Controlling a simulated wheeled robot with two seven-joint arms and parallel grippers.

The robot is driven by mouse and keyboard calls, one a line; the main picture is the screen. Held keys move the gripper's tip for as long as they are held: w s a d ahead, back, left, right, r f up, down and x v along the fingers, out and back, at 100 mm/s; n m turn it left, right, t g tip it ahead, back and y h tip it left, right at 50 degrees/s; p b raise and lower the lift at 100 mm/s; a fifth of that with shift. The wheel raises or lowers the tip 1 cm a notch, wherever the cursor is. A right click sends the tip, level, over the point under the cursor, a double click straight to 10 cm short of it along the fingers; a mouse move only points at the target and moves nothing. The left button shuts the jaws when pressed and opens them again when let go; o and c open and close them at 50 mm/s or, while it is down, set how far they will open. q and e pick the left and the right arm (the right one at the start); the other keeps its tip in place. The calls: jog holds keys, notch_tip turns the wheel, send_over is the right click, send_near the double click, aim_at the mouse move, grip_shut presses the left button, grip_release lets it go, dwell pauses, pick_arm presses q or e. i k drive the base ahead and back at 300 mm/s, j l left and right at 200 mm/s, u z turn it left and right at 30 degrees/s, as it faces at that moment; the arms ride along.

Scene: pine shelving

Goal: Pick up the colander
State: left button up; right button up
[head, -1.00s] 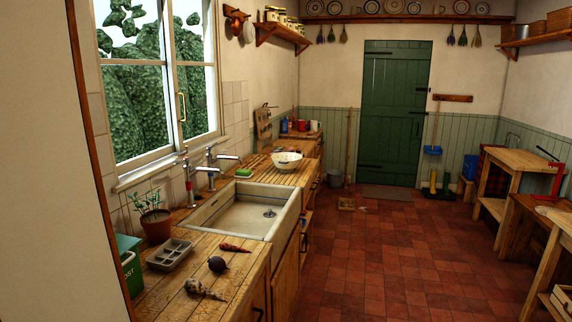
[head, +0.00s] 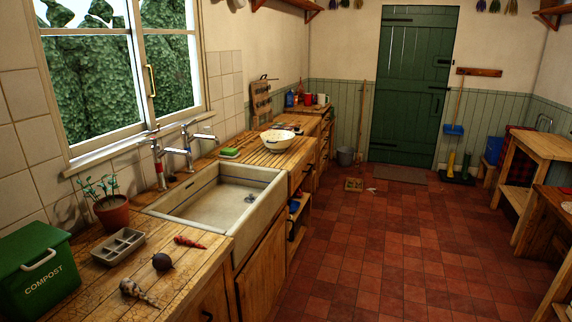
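The sink (head: 223,199) lies on the near side of the colander, with taps (head: 178,152) and a green sponge (head: 230,153) by the wall. A compost bin (head: 38,272), plant pot (head: 112,212) and grey tray (head: 118,246) stand nearer.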

aim_at(277, 141)
jog(key=i+l+z, duration=0.25)
jog(key=i, duration=0.25)
jog(key=i+l+z, duration=0.25)
jog(key=i, duration=0.3)
jog(key=i+l+z, duration=0.1)
jog(key=i+z, duration=0.15)
jog(key=i, duration=0.35)
